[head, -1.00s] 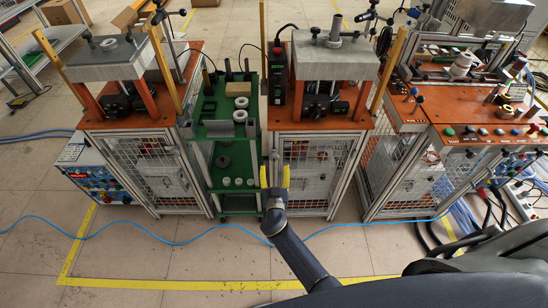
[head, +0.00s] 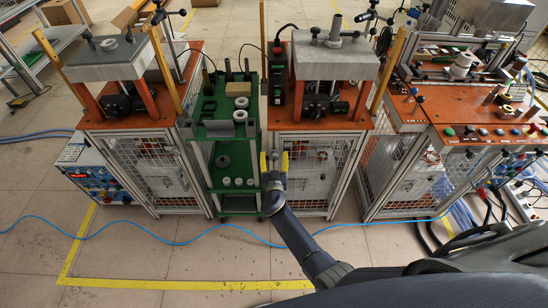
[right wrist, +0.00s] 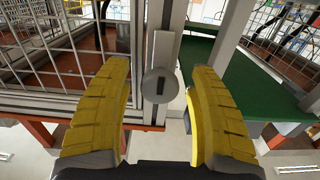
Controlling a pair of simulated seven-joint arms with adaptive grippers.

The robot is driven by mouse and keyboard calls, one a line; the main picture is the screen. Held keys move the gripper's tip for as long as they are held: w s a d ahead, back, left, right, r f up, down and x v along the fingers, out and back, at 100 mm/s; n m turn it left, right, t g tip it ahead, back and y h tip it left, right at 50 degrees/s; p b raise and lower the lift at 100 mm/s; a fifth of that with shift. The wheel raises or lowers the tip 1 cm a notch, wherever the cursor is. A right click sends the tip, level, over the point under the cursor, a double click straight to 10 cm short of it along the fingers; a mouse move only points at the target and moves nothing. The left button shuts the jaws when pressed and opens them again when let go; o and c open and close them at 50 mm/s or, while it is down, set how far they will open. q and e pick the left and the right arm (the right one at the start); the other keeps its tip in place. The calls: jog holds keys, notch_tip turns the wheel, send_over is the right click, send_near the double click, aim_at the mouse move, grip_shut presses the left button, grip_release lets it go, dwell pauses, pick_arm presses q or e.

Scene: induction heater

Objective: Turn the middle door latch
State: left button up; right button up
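The middle machine's mesh door (head: 312,172) is below its orange top, and looks closed. In the right wrist view, the door latch (right wrist: 158,86) is a round grey knob with a dark slot, on a metal frame post. My right gripper (head: 274,161) is at the door's left edge. In the wrist view, its two yellow fingers (right wrist: 160,105) are apart, one on each side of the latch, with a gap to it on both sides. The latch is too small to make out in the head view. My left gripper is not in view.
A green shelf cart (head: 212,134) stands just left of the middle door; its green shelf also shows in the wrist view (right wrist: 235,82). Similar machines stand left (head: 150,165) and right (head: 400,175). A blue hose (head: 150,240) crosses the open floor in front.

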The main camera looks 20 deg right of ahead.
grip_shut()
jog(key=shift+f+n, duration=0.1)
jog(key=shift+n, duration=0.2)
dwell(0.3)
jog(key=n, duration=0.3)
jog(key=shift+n, duration=0.4)
jog(key=n, duration=0.4)
jog(key=shift+s+n, duration=0.1)
jog(key=shift+n, duration=0.2)
jog(key=n, duration=0.4)
jog(key=shift+d, duration=0.15)
jog(key=shift+n, duration=2.4)
jog(key=shift+c, duration=1.7)
grip_release()
jog(key=shift+d, duration=0.1)
jog(key=o, duration=0.4)
jog(key=shift+c, duration=0.2)
